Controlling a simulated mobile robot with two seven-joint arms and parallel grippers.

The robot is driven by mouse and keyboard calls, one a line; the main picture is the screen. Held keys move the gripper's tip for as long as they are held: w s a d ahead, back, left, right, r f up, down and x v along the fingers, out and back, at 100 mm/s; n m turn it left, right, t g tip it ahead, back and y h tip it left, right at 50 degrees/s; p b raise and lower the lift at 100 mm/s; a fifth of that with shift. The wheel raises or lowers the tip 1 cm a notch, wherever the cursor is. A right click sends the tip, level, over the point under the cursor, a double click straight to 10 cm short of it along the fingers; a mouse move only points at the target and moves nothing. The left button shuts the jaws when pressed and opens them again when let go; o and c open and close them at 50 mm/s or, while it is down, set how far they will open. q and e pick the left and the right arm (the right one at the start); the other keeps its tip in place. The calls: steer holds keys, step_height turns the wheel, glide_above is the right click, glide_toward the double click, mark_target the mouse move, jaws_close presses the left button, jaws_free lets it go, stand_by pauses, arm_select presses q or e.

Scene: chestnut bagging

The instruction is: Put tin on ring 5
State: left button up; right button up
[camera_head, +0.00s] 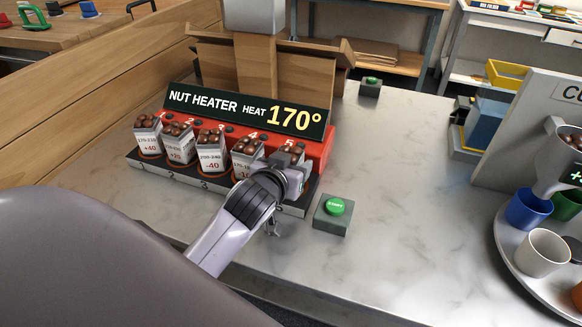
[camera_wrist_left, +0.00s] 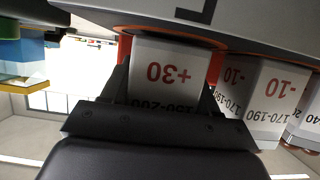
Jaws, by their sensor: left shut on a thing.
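My left gripper (camera_head: 292,178) is shut on a white tin at the right end of the nut heater (camera_head: 238,118), at ring 5. In the left wrist view, upside down, the held tin (camera_wrist_left: 168,74) shows "+30" between the fingers, and its base meets or nearly meets an orange ring (camera_wrist_left: 135,37); I cannot tell if it bears fully on it. Brown nuts top this tin in the head view; the gripper hides most of its body. Other nut-filled tins, such as the "-40" tin (camera_head: 212,157), stand upright on rings 1 to 4. My right gripper is not in view.
A green start button (camera_head: 335,206) on a grey block stands just right of my left gripper. Another green button (camera_head: 371,83) is at the back. A round tray (camera_head: 520,275) with cups stands far right. The counter (camera_head: 410,190) between is clear.

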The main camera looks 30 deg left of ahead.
arm_select(q)
steer(key=shift+f, duration=0.1)
steer(key=o, duration=1.1)
steer(key=shift+r, duration=0.2)
steer(key=shift+p+v, duration=0.5)
steer(key=shift+v, duration=5.5)
steer(key=shift+f, duration=0.15)
